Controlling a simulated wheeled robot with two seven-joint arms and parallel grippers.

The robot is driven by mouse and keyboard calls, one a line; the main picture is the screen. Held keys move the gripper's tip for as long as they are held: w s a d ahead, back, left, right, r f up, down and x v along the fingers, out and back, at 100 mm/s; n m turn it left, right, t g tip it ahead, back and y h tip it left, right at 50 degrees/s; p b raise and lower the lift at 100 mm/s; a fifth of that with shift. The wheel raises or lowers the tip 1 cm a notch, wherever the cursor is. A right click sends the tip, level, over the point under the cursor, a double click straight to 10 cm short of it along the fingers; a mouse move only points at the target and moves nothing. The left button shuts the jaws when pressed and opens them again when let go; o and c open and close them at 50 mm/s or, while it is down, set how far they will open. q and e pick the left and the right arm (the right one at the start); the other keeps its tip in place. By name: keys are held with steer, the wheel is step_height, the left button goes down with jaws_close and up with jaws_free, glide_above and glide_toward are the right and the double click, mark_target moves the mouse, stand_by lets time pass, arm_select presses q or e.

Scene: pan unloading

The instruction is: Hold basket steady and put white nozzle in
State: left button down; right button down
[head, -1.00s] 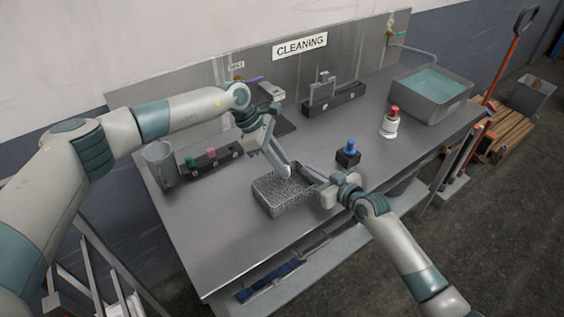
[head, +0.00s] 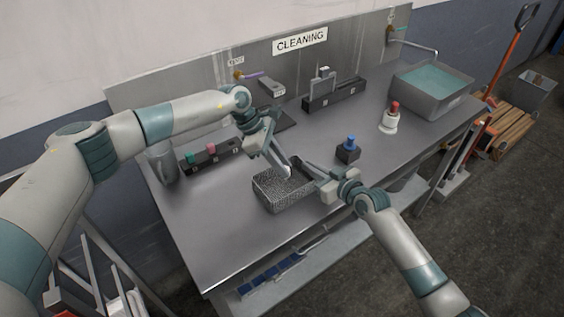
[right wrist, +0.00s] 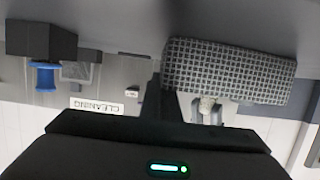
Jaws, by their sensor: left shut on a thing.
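The grey mesh basket (head: 283,195) stands on the metal table near its front edge; its mesh wall fills the upper right of the upside-down right wrist view (right wrist: 230,70). My left gripper (head: 283,168) points down over the basket's back part and is shut on a small white piece, seemingly the white nozzle (right wrist: 207,105), which shows beside the basket's rim in the right wrist view. Its tip is partly hidden by the fingers in the head view. My right gripper (head: 316,175) is at the basket's right side, by the rim. Whether it grips the wall is unclear.
A black block with a blue top (head: 348,150) stands just right of the basket. A white bottle with a red top (head: 390,120) and a water-filled grey tub (head: 432,92) are farther right. The table's front left is clear.

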arm_select(q)
steer(key=shift+f, duration=0.35)
steer(key=c, duration=1.5)
jaws_free()
steer(key=shift+c, duration=0.2)
steer(key=s+v, duration=0.1)
steer(key=v, duration=1)
steer(key=shift+w+a+r, duration=0.2)
steer(key=shift+w+r, duration=0.2)
steer(key=shift+w, duration=0.1)
arm_select(e)
steer(key=c, duration=1.9)
jaws_free()
steer(key=shift+c, duration=0.2)
